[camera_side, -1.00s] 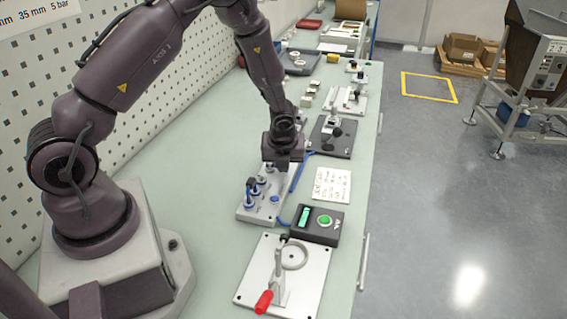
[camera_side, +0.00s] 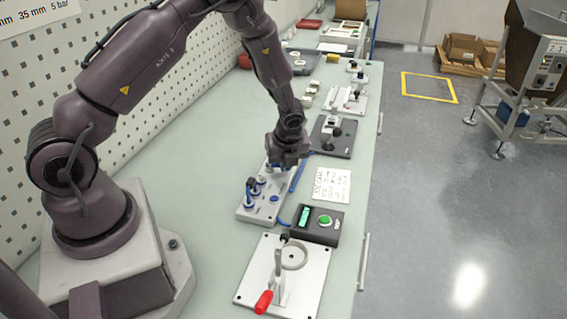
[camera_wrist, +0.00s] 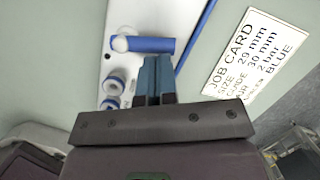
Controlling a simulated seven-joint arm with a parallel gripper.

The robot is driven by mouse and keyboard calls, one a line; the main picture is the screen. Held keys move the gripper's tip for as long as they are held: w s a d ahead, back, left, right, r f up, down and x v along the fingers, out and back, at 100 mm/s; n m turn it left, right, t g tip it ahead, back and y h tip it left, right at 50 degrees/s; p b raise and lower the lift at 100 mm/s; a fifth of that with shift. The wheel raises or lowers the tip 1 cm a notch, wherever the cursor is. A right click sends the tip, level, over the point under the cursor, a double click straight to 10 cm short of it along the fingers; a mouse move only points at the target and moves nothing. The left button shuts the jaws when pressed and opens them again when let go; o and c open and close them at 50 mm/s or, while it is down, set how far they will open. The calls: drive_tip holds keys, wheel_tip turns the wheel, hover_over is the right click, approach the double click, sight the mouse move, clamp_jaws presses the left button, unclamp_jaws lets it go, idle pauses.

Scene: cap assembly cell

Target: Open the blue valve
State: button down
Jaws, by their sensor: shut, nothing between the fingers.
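The blue valve handle (camera_wrist: 150,44) is a blue bar with a white round end on the left. In the wrist view it lies crosswise on the pale valve plate (camera_wrist: 118,72). My gripper (camera_wrist: 156,60) is shut and empty, its fingertips just below the bar's right half in the picture. I cannot tell whether they touch it. In the side view my gripper (camera_side: 279,168) is low over the far end of the valve plate (camera_side: 262,209) and hides most of the handle.
Several blue-ringed fittings (camera_wrist: 113,86) stand on the plate. A blue hose runs along its right side. A job card (camera_side: 332,184) lies to the right. A black box with a green button (camera_side: 318,224) and a red-handled clamp fixture (camera_side: 312,275) are nearer the camera.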

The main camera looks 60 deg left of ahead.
drive_tip(key=shift+w+a, duration=0.1)
drive_tip(key=shift+w, duration=0.05)
drive_tip(key=shift+w+a, duration=0.1)
drive_tip(key=shift+w, duration=0.15)
drive_tip(key=n, duration=0.2)
drive_tip(key=w+a+n+g, duration=0.1)
drive_tip(key=n, duration=0.2)
drive_tip(key=shift+a, duration=0.2)
drive_tip(key=n, duration=0.1)
drive_tip(key=a+n+g, duration=0.1)
drive_tip(key=n, duration=0.2)
drive_tip(key=shift+w+a+g, duration=0.25)
drive_tip(key=shift+a+g, duration=0.05)
drive_tip(key=shift+a, duration=0.05)
drive_tip(key=shift+a+n+g+h, duration=0.2)
drive_tip(key=shift+a+n, duration=0.1)
drive_tip(key=shift+n, duration=0.5)
drive_tip(key=shift+a+n+g+h, duration=0.1)
drive_tip(key=shift+a+n+h, duration=0.15)
drive_tip(key=shift+n, duration=0.55)
drive_tip(key=shift+s+a, duration=0.1)
